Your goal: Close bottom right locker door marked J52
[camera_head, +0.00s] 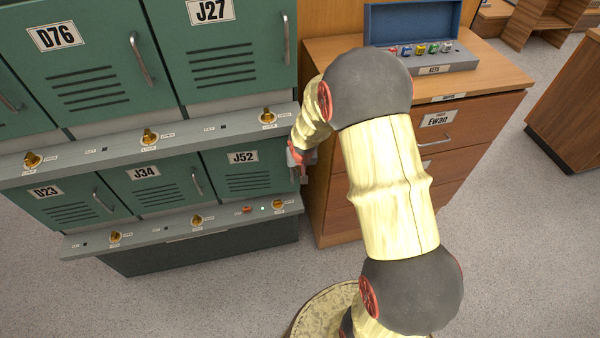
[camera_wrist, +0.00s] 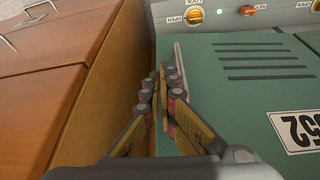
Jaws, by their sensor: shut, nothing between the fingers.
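The green J52 locker door (camera_head: 246,183) is at the right end of the bottom row in the head view. It looks flush or nearly flush with its frame; a small gap cannot be ruled out. In the wrist view the door (camera_wrist: 225,100) fills the right side, its J52 label upside down. My gripper (camera_wrist: 166,75) is shut and empty at the door's handle-side edge, next to the grey handle bar (camera_wrist: 181,62). Whether the fingers touch the handle or door is unclear. In the head view my gripper (camera_head: 300,168) is partly hidden by my wrist.
A wooden drawer cabinet (camera_head: 465,140) stands close on the right, leaving a narrow gap; its side (camera_wrist: 105,95) shows in the wrist view. Below J52 a ledge carries a brass knob (camera_head: 278,204), a red knob (camera_head: 247,210) and a lit green light (camera_head: 263,208). Front floor is clear.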

